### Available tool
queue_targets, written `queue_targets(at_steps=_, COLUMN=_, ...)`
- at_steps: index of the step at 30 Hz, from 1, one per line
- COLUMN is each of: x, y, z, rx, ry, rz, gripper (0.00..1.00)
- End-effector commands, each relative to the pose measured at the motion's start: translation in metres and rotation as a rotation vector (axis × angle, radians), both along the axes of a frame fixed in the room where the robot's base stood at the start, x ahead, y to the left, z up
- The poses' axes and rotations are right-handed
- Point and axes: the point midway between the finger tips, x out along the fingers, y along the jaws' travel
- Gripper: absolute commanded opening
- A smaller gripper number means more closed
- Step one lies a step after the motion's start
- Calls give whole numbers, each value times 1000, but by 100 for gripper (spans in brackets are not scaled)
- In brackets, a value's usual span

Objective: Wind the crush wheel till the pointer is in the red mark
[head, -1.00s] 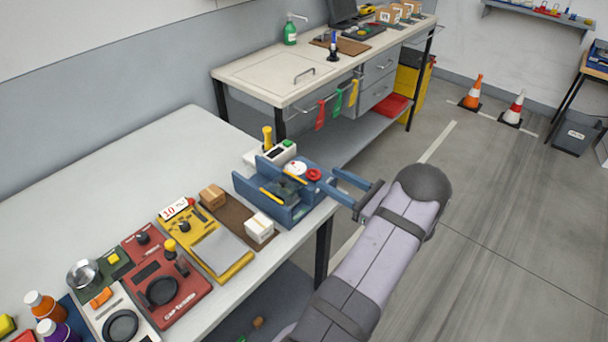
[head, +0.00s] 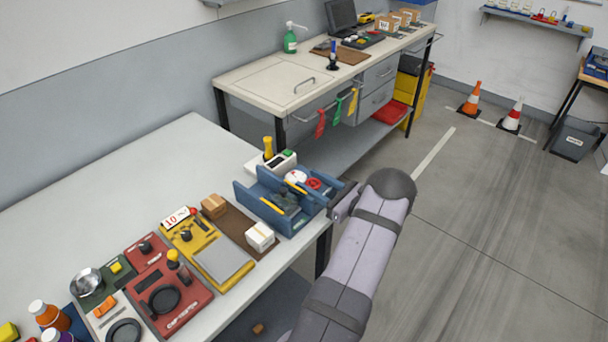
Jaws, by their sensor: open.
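The blue crush device (head: 265,213) stands at the right end of the near bench. A small red wheel (head: 314,184) sits at its right rear, beside a round white dial (head: 295,177). The dial's pointer and red mark are too small to read. A dark lump lies between the blue walls. My gripper (head: 326,191) is open, its blue fingers reaching in from the right close to the red wheel. I cannot tell whether they are around it or touch it.
A green-buttoned box and a yellow-handled tool (head: 268,148) stand behind the device. A white carton (head: 260,237) and a yellow scale-like unit (head: 206,252) are to its left. A second bench (head: 250,75) stands behind. Open floor lies to the right.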

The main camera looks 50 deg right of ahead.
Motion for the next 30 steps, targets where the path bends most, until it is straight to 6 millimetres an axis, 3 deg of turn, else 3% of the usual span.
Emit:
queue_targets(at_steps=7, x=27, y=1, z=0, rx=0, ry=1, rz=2, gripper=45)
queue_targets(at_steps=20, x=32, y=1, z=0, rx=1, ry=0, rz=-1, gripper=45)
queue_targets(at_steps=24, x=32, y=1, z=0, rx=0, ry=0, rz=0, gripper=15)
queue_targets(at_steps=30, x=33, y=0, z=-1, rx=0, ry=0, rz=-15, gripper=15)
